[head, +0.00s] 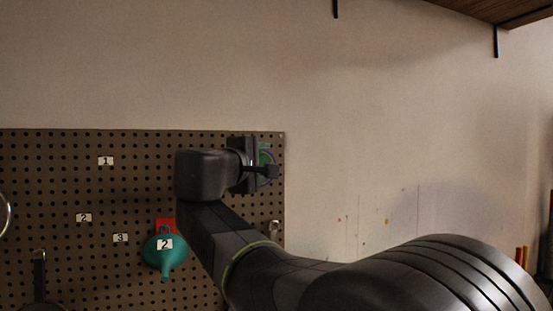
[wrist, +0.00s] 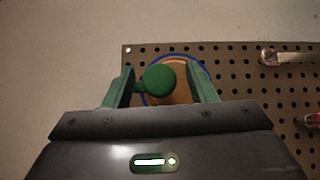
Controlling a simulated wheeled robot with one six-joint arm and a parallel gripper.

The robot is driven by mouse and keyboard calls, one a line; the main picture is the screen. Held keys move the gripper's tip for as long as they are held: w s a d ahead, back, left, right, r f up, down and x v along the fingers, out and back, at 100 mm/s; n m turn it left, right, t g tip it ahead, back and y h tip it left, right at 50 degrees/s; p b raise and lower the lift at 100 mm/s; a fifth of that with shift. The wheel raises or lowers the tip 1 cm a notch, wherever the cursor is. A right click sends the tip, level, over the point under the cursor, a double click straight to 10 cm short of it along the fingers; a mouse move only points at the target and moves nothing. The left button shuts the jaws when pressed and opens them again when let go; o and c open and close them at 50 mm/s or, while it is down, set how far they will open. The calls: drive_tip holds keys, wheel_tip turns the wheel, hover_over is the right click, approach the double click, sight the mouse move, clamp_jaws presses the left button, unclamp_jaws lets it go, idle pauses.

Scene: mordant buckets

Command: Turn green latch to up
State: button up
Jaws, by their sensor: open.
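The green latch (wrist: 158,79) is in the wrist view as a round green knob with a short green arm reaching left. It sits in front of a tan-orange disc (wrist: 181,92) with a blue rim. My gripper (wrist: 160,70) is open, with one green finger on each side of the knob. The left finger is close to the latch's short arm; I cannot tell if they touch. In the head view my gripper (head: 262,168) is at the upper right of the pegboard and hides most of the latch; only a green and bluish edge (head: 265,153) shows.
The pegboard (head: 60,180) carries white number labels, a teal funnel (head: 165,250) on a red holder and a dark hanging tool (head: 39,270). A metal tool (wrist: 288,57) hangs right of the latch in the wrist view. Bare wall (head: 370,130) lies right of the board.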

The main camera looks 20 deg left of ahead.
drive_tip(key=shift+w, duration=0.2)
drive_tip(key=c, duration=0.9)
drive_tip(key=shift+c, duration=0.2)
drive_tip(key=shift+m+g, duration=0.3)
drive_tip(key=o, duration=0.9)
drive_tip(key=shift+o, duration=0.2)
drive_tip(key=shift+s, duration=0.1)
drive_tip(key=s+a+b, duration=0.1)
drive_tip(key=s+b, duration=0.1)
drive_tip(key=s, duration=1.1)
drive_tip(key=shift+s+a, duration=0.25)
drive_tip(key=shift+a, duration=0.15)
